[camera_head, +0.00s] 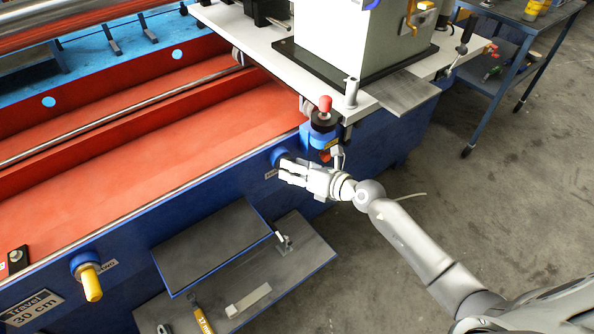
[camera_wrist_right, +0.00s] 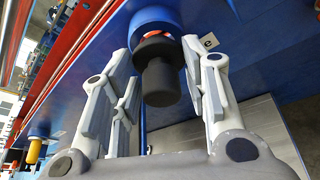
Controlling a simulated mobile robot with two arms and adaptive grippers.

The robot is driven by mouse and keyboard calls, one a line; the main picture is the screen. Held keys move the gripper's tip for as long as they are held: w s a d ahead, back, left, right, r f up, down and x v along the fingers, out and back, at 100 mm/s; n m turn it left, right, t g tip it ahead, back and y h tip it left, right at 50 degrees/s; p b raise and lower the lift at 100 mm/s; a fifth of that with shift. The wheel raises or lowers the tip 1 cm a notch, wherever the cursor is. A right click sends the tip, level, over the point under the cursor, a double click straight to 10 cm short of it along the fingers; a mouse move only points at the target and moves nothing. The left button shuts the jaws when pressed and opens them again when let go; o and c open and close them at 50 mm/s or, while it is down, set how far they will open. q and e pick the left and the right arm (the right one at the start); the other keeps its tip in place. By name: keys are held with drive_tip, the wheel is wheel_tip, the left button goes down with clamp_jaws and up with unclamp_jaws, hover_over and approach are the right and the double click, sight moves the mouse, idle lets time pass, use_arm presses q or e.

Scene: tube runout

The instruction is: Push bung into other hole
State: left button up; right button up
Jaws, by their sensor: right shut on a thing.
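My right gripper (camera_head: 284,168) is at the blue collar (camera_head: 280,154) on the machine's side. Another blue collar (camera_head: 82,261), at lower left, has a yellow bung (camera_head: 92,284) sticking out. That yellow bung also shows in the right wrist view (camera_wrist_right: 34,150). My left gripper is not in view.
A grey-topped step (camera_head: 210,248) and a lower plate (camera_head: 285,275) with loose tools jut out below the collars. A red-topped knob (camera_head: 325,104) stands just above my gripper. A blue trolley (camera_head: 513,55) is at upper right. The floor at right is clear.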

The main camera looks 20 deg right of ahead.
drive_tip(key=shift+w+a, duration=0.35)
drive_tip(key=shift+w, duration=0.5)
drive_tip(key=o, duration=1.2)
drive_tip(key=shift+s+d, duration=0.15)
drive_tip(key=v, duration=1.1)
drive_tip(key=shift+s+d+r, duration=0.1)
drive_tip(key=shift+s+r, duration=0.05)
drive_tip(key=shift+s, duration=0.1)
